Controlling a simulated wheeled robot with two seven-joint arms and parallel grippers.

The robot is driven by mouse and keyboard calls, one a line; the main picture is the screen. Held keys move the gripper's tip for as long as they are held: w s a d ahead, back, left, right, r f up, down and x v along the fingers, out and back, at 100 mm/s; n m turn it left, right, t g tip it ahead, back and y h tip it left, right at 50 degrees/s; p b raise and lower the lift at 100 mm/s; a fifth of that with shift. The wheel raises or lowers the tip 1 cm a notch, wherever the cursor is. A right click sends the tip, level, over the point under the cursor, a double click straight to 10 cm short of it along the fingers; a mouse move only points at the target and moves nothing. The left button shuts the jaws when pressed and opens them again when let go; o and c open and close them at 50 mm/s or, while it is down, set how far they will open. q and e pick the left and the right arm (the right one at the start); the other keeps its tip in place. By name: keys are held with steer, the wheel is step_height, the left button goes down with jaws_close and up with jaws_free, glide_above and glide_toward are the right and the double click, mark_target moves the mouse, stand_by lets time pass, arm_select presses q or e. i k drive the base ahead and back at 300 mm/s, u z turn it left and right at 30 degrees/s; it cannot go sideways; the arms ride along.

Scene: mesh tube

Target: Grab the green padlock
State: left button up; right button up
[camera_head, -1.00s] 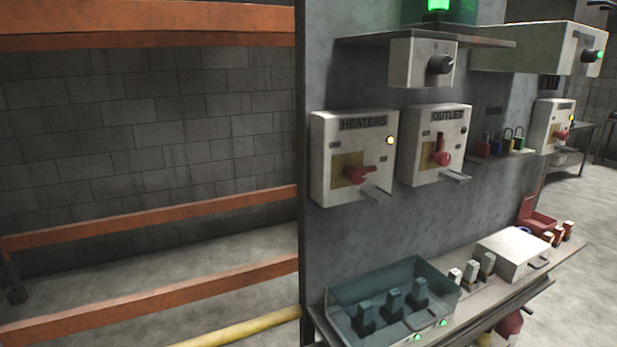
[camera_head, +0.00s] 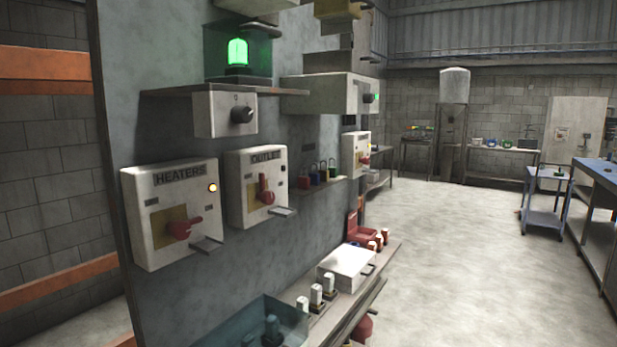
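Neither of my grippers is in view.
The HEATERS box (camera_head: 150,240) and OUTLET box (camera_head: 240,205) jut from the panel. A lower shelf (camera_head: 345,318) holds a blue-green bin (camera_head: 240,335) and a white box (camera_head: 346,265). Open floor (camera_head: 450,270) lies to the right, with tables beyond.

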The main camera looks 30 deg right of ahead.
mark_target(333, 171)
steer(key=z, duration=1.1)
steer(key=k, duration=0.1)
steer(key=z, duration=0.05)
